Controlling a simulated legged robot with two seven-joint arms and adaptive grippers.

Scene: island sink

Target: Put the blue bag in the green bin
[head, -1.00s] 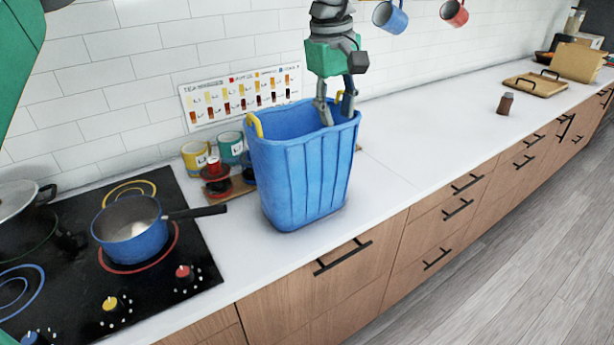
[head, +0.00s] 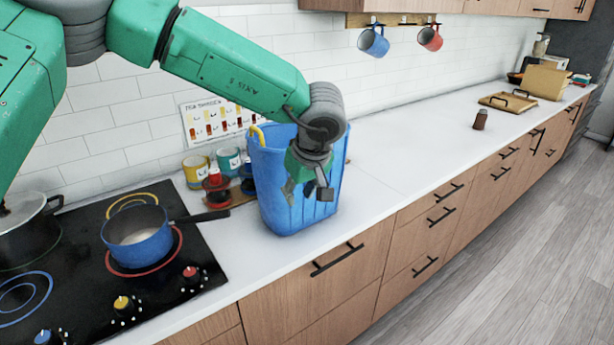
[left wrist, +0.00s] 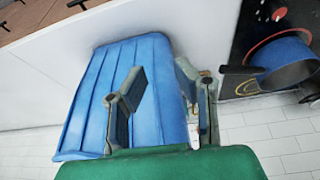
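The blue bag (head: 270,180) stands upright on the white counter, right of the hob. One yellow handle (head: 257,134) shows at its left rim; its right side is partly behind my left arm. My left gripper (head: 299,190) points down in front of the bag. In the left wrist view the fingers of my left gripper (left wrist: 160,88) are apart, one over the ribbed side of the bag (left wrist: 110,75), the other by its edge. I cannot tell whether they touch it. My right gripper and the green bin are not in view.
A blue pot (head: 138,238) sits on the black hob (head: 165,270), its handle pointing at the bag. Mugs (head: 196,167) and a red-and-black item (head: 216,188) stand just left of the bag. The counter (head: 410,160) to the right is mostly clear.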

